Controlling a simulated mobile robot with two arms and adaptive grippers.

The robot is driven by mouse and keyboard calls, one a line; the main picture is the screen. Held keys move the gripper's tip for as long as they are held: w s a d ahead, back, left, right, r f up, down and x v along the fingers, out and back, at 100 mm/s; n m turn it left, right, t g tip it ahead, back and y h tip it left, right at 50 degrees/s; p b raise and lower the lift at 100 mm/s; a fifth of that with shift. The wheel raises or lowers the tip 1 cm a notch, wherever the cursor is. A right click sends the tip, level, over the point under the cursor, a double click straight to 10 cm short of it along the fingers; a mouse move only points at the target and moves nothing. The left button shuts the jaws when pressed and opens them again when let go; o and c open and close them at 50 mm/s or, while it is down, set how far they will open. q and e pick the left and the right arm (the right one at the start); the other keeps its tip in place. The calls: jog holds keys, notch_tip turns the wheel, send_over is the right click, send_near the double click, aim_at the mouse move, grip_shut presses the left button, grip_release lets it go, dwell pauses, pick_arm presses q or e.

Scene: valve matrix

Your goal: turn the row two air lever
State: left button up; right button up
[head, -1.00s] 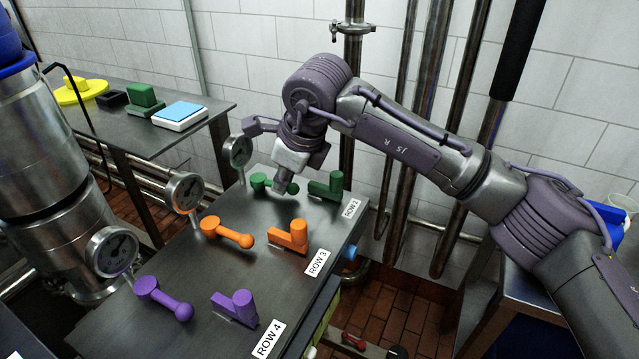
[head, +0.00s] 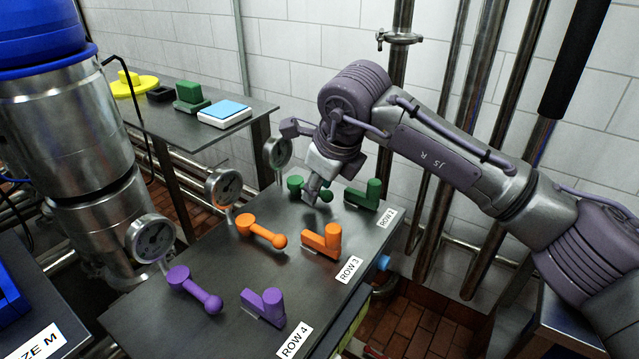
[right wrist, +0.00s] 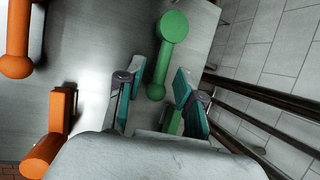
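The row with the green levers lies at the far end of the dark panel (head: 225,290); its label (head: 387,217) is too small to read surely. A green ball-ended lever (head: 295,184) sits on the left of that row, and a green L-shaped lever (head: 366,195) on the right. My right gripper (head: 314,194) is low over the ball-ended lever and partly hides it. In the right wrist view, the gripper (right wrist: 158,88) is open, with a finger on each side of the lever's ball end (right wrist: 156,91). I cannot tell if they touch. My left gripper is not in view.
Orange levers (head: 262,231) and purple levers (head: 194,289) stand nearer on the panel. Gauges (head: 223,188) line its left edge. Vertical pipes (head: 398,80) stand behind my right arm. A side table holds a blue-topped block (head: 224,113) and other items.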

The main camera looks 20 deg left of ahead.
jog(key=shift+r, duration=0.25)
jog(key=v, duration=1.1)
jog(key=shift+s+d+r, duration=0.15)
jog(key=shift+d+r, duration=0.05)
